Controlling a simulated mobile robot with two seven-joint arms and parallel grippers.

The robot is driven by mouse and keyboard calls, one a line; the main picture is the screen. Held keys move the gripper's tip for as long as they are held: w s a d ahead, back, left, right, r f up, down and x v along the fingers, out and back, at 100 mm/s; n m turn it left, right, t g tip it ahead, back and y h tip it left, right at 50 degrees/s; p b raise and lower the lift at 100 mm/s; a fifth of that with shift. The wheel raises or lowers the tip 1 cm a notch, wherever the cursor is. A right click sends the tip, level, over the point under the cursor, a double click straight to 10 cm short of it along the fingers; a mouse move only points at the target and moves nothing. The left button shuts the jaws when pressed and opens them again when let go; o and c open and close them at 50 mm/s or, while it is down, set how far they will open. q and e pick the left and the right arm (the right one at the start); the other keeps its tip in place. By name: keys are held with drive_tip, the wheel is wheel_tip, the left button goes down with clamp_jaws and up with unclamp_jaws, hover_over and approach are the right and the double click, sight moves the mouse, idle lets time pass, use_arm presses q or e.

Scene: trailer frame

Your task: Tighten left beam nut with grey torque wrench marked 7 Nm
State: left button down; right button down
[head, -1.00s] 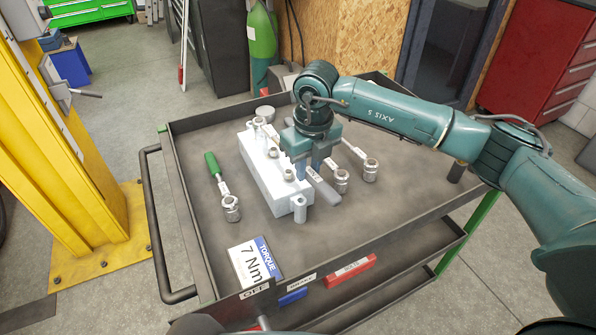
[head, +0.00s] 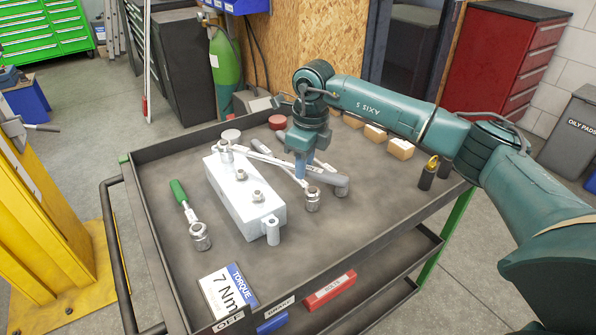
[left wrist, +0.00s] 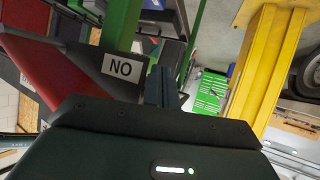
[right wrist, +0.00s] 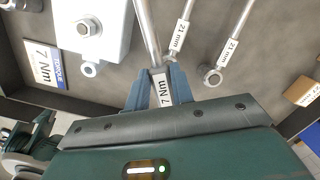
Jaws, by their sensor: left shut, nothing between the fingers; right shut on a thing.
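My right gripper (head: 303,165) is shut on the grey torque wrench (head: 336,182). In the right wrist view the wrench's 7 Nm label (right wrist: 160,88) shows between the fingers. The wrench's shaft reaches left to the far end of a white block (head: 225,195), where its head (head: 226,150) appears to sit over the far nut; the exact fit is too small to tell. Two more nuts, middle (head: 241,175) and near (head: 258,197), show bare on the block. My left gripper (left wrist: 167,88) is shut and empty, away from the block; it is not seen in the head view.
The block lies on a dark cart tray (head: 330,245). A green-handled wrench (head: 184,200) lies left of it. Wrenches tagged 21 mm (right wrist: 228,52) lie close to the held one. A 7 Nm torque card (head: 226,291) lies at the front. A yellow post (head: 45,215) stands left.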

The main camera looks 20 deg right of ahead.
drive_tip(key=shift+a, duration=0.1)
drive_tip(key=shift+s+a+m+p, duration=0.3)
drive_tip(key=shift+s+a+m, duration=0.15)
drive_tip(key=shift+a, duration=0.2)
drive_tip(key=shift+s+a+m+p, duration=0.25)
drive_tip(key=shift+s+a+m, duration=0.2)
drive_tip(key=shift+a, duration=0.3)
drive_tip(key=a+m, duration=0.1)
drive_tip(key=s+a, duration=0.1)
drive_tip(key=a, duration=0.1)
drive_tip(key=shift+s+m+p, duration=0.2)
drive_tip(key=shift+m+p, duration=0.1)
drive_tip(key=shift+m, duration=0.1)
drive_tip(key=shift+a, duration=0.1)
drive_tip(key=shift+s+a+m, duration=0.25)
drive_tip(key=shift+a+m, duration=0.2)
drive_tip(key=shift+a, duration=0.35)
drive_tip(key=shift+s+a+m, duration=0.2)
drive_tip(key=shift+a+m, duration=0.25)
drive_tip(key=shift+a, duration=0.4)
